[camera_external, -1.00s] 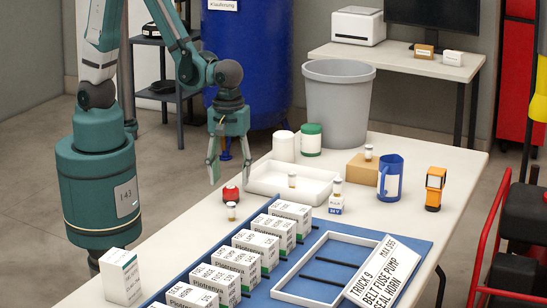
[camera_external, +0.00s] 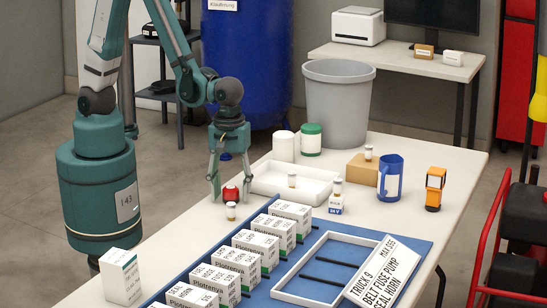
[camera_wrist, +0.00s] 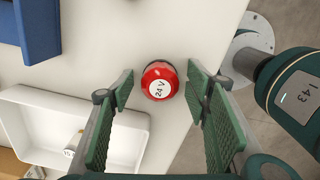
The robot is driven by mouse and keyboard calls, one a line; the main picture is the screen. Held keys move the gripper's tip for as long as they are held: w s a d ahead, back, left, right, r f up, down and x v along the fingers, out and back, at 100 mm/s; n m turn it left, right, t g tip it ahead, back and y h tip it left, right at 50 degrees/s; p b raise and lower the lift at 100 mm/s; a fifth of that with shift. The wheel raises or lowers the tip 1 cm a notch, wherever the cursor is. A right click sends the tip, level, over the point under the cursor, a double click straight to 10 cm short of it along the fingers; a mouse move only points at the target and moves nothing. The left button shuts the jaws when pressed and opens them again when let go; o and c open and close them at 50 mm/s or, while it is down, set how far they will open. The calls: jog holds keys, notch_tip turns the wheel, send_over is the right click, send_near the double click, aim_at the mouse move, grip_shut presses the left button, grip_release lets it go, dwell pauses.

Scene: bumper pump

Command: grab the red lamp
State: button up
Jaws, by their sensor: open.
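The red lamp (camera_external: 231,192) is a small round red thing on the white table, near its left edge. In the wrist view the red lamp (camera_wrist: 160,81) has a white label reading "24 V" on top. My gripper (camera_external: 229,190) points down with its fingers on both sides of the lamp. In the wrist view the green finger pads of my gripper (camera_wrist: 160,92) are spread, with a gap between each pad and the lamp. Nothing is held.
A shallow white tray (camera_external: 262,186) is just behind and right. Several white boxes stand in a row on the blue mat (camera_external: 405,238). A blue mug (camera_external: 390,180) is farther right.

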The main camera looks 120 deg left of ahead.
aim_at(231, 187)
jog(key=c, duration=1)
jog(key=shift+r, duration=0.1)
jog(key=shift+r+p, duration=1.55)
jog(key=shift+r, duration=3.35)
